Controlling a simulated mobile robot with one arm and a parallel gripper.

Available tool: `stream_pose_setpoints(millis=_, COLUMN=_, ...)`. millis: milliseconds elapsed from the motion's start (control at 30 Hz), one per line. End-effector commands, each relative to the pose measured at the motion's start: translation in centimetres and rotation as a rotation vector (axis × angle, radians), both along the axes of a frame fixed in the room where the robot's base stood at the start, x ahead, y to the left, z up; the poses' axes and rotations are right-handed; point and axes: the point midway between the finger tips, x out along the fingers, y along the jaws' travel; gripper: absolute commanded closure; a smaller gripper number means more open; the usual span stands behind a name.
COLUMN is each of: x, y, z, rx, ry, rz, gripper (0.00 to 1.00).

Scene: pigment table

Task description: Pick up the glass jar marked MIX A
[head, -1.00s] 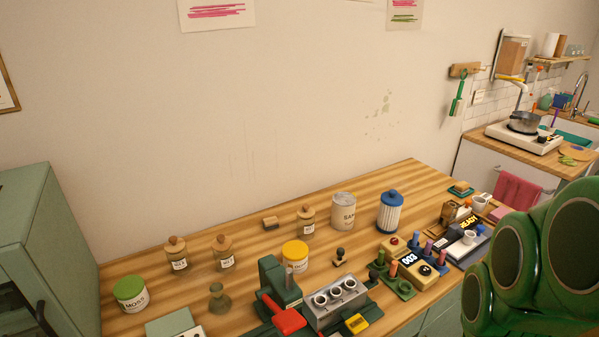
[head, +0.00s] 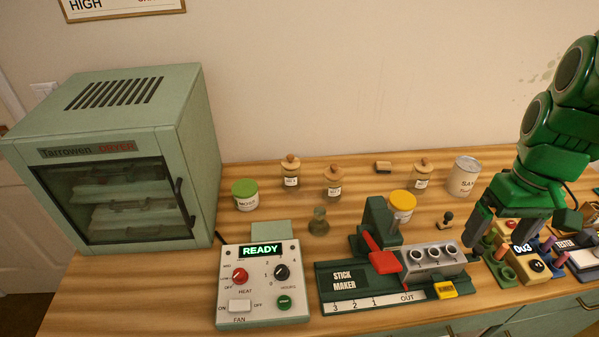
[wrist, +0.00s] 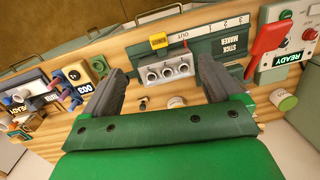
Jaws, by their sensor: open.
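Three small glass jars with round wooden lids and white labels stand on the wooden table in the head view: the left jar (head: 291,181), the middle jar (head: 333,188) and the right jar (head: 421,180). The label writing is too small to tell which one reads MIX A. My gripper (head: 518,228) is open and empty, pointing down at the right, well to the right of the left and middle jars. In the wrist view my gripper (wrist: 162,70) shows its two fingers spread apart, with the stick maker visible between them. No wooden-lidded jar is clear there.
A green dryer (head: 130,150) stands at the left. A control box (head: 262,270) and the stick maker (head: 345,278) fill the front. A green-lidded MOSS jar (head: 245,203), a yellow-lidded jar (head: 402,214) and a SAND can (head: 464,180) stand near the jars. Bare wood lies around the jars.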

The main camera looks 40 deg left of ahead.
Motion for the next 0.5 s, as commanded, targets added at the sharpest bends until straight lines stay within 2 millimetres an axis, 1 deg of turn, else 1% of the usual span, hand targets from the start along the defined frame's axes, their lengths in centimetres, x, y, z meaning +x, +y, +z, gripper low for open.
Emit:
stream_pose_setpoints(millis=33, x=1.2, y=1.2, z=0.1, rx=0.005, ry=-0.005, rz=0.039, gripper=0.08)
stream_pose_setpoints(millis=200, x=4.3, y=4.8, z=0.0, rx=0.023, ry=-0.012, rz=0.168, gripper=0.08)
stream_pose_setpoints(millis=367, x=7.0, y=8.5, z=-0.3, rx=0.039, ry=-0.022, rz=0.291, gripper=0.08)
stream_pose_setpoints(millis=500, x=9.0, y=12.0, z=-0.8, rx=0.053, ry=-0.028, rz=0.4, gripper=0.08)
